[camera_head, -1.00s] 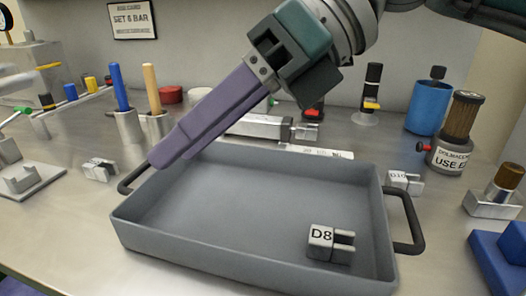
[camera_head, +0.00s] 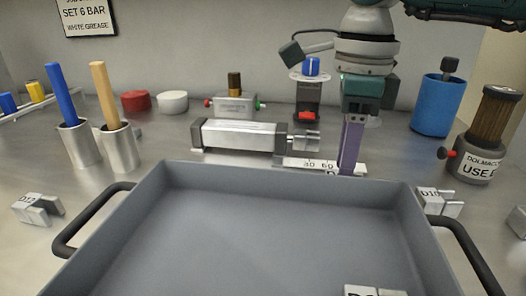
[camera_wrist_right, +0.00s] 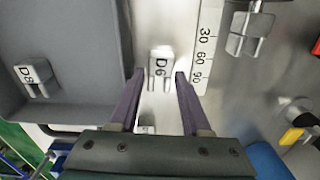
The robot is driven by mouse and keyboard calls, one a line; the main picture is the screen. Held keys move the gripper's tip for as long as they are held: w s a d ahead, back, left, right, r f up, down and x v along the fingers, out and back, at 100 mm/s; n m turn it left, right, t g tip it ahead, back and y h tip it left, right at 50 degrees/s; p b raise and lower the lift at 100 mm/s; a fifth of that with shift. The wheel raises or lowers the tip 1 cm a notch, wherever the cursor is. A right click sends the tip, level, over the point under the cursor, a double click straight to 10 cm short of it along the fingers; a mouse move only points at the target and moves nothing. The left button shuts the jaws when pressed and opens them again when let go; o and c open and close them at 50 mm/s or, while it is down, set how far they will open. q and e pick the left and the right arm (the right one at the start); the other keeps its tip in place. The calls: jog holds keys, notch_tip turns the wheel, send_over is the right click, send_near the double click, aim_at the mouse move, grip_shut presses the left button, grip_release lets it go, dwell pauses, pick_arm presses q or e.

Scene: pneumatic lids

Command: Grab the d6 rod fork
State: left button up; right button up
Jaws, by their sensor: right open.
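The D6 rod fork (camera_wrist_right: 160,63) is a small light metal block with a label and two prongs. In the right wrist view it lies on the bench between the tray wall and a ruler, and its prongs reach between my fingertips. My right gripper (camera_wrist_right: 160,75) is open, with one purple finger on each side of the fork; I cannot tell whether either touches it. In the head view my right gripper (camera_head: 348,170) points down behind the tray's back rim. There the fork is mostly hidden by the rim and finger; only part of its label shows. My left gripper is not in view.
The grey tray (camera_head: 290,172) holds the D8 fork (camera_wrist_right: 35,76). A white ruler (camera_wrist_right: 206,45) lies close beside the D6 fork. A silver cylinder (camera_head: 238,135) lies behind the tray. The D10 fork (camera_head: 440,203) and D12 fork (camera_head: 36,209) flank the tray.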

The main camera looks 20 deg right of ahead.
jog(key=shift+f, duration=0.95)
jog(key=shift+c, duration=0.4)
grip_shut()
